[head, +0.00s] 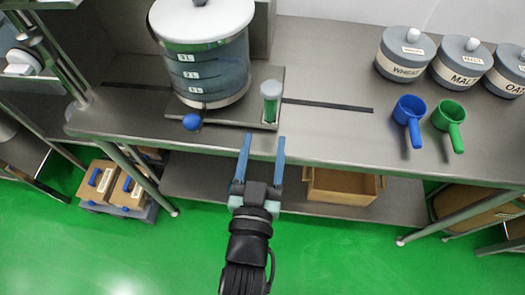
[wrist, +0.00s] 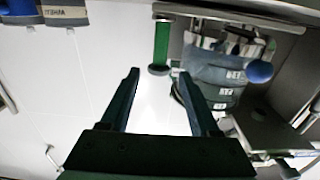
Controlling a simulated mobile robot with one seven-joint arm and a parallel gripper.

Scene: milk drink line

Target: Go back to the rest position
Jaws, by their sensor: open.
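My gripper (head: 262,160) is open and empty, with its two blue fingers apart, in front of the metal counter's front edge. Its dark fingers (wrist: 168,95) also show spread in the wrist view, with nothing between them. The large graduated vessel (head: 203,62) with a white lid stands on the counter beyond my gripper, a little to the left. A blue ball knob (head: 192,122) sticks out at its lower front. A capped green cylinder (head: 271,100) stands upright on the base plate, just beyond my fingertips; it shows as a green bar in the wrist view (wrist: 161,45).
A blue scoop (head: 408,112) and a green scoop (head: 448,117) lie on the counter (head: 330,130) at the right. Labelled canisters, wheat (head: 404,56) and malt (head: 459,64) among them, stand behind. A cardboard box (head: 343,188) sits on the lower shelf. The green floor in front is clear.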

